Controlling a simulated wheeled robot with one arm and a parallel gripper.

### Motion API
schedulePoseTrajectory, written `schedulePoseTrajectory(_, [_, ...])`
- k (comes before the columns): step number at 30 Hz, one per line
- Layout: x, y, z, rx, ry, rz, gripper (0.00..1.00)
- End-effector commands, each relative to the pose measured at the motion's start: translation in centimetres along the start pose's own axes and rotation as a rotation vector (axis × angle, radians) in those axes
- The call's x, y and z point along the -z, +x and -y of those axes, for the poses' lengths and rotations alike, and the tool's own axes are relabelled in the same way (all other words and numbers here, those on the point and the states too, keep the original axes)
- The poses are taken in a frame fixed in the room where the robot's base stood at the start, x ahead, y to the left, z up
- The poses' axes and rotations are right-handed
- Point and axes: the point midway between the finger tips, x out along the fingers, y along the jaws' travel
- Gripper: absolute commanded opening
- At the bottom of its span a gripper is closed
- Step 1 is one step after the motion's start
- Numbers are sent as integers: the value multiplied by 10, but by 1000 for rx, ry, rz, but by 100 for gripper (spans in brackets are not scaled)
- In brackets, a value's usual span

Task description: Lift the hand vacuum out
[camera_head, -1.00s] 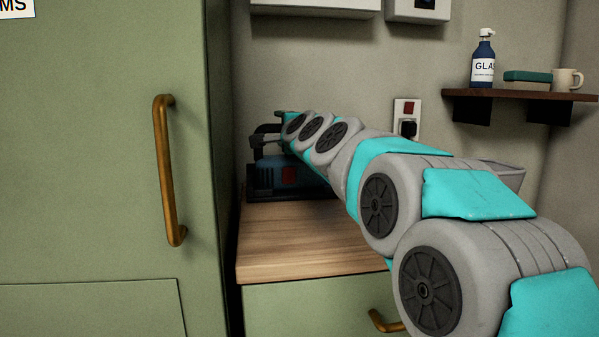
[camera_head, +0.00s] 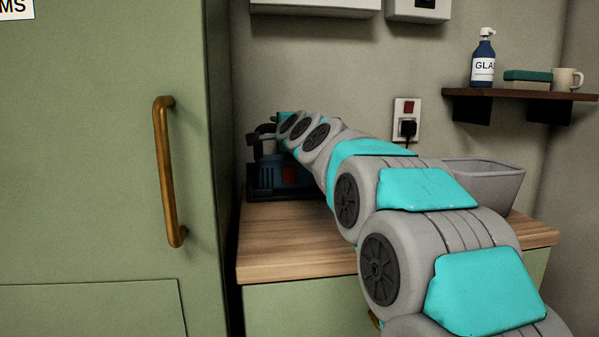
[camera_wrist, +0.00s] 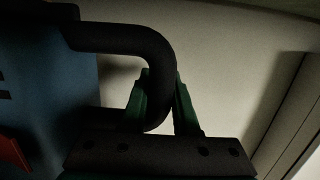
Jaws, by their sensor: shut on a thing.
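The hand vacuum (camera_head: 272,178) is a blue body with a red patch and a dark looped handle. In the head view it is at the back left of the wooden counter, next to the green cabinet, partly hidden by my arm. A dark base shows at its foot; I cannot tell whether it is lifted clear. In the wrist view its blue body (camera_wrist: 55,100) fills the left side, and the dark handle (camera_wrist: 125,38) curves down to my gripper (camera_wrist: 163,88). The green fingers are shut on the handle.
The tall green cabinet (camera_head: 100,220) stands close at the left. A grey bin (camera_head: 490,185) stands on the counter (camera_head: 285,250) at right. A plug sits in the wall socket (camera_head: 405,112).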

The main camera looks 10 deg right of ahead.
Motion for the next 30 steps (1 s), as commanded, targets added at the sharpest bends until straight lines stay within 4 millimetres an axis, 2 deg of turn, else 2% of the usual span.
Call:
schedulePoseTrajectory(1, [0,0,0,0,0,0,15])
schedulePoseTrajectory(5, [0,0,0,-1,0,0,1])
schedulePoseTrajectory(6, [0,0,0,-1,0,0,0])
schedulePoseTrajectory(30, [0,0,-1,-1,0,0,0])
